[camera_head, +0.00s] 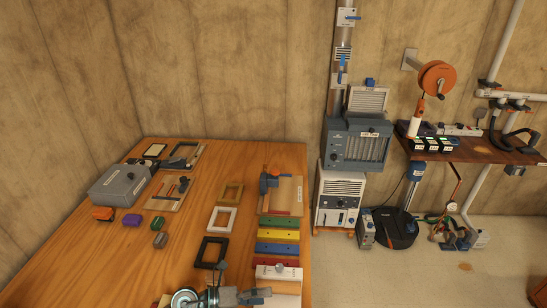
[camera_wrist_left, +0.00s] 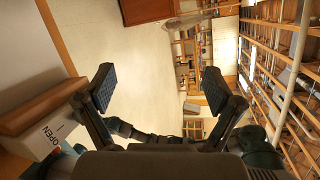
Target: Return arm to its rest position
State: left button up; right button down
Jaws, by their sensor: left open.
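My left gripper (camera_head: 241,282) is low in the head view, over the near edge of the wooden table (camera_head: 175,255). Its wrist and fingers show beside the colored bars. In the left wrist view the two dark finger pads of the left gripper (camera_wrist_left: 160,90) are spread wide with nothing between them. That view looks out over open floor. My right gripper is in neither view.
The table holds a grey box (camera_head: 120,185), small frames (camera_head: 222,219), colored bars (camera_head: 278,235) and small blocks (camera_head: 132,220). Grey units (camera_head: 358,145) stand right of it. In the wrist view, a box marked OPEN (camera_wrist_left: 35,135) is at left, shelving (camera_wrist_left: 285,75) at right.

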pick_arm(q)
jog(key=w+a+r+n+t+y, duration=0.1)
jog(key=a+r+n+t, duration=0.25)
jog(key=n+t, duration=0.4)
jog(key=w+a+r+n+t, duration=0.2)
jog(key=r+n+t, duration=0.2)
jog(key=n+t, duration=0.4)
jog(key=s+a+f+n+g+y, duration=0.2)
jog(key=s+a+f+n+y, duration=0.1)
jog(key=a+f+n+y, duration=1.1)
jog(key=s+d+f+n+g, duration=0.1)
jog(key=s+f+n+g, duration=0.2)
jog(key=s+f+g, duration=0.7)
jog(key=s+f+n+g, duration=0.3)
jog(key=s+f, duration=0.2)
jog(key=s, duration=0.8)
notch_tip(320, 180, down, 20)
jog(key=g, duration=0.1)
jog(key=s+f, duration=0.5)
jog(key=f, duration=0.3)
jog(key=s+f+g, duration=0.1)
jog(key=s+f, duration=0.4)
jog(key=f, duration=0.3)
jog(key=shift+a, duration=0.25)
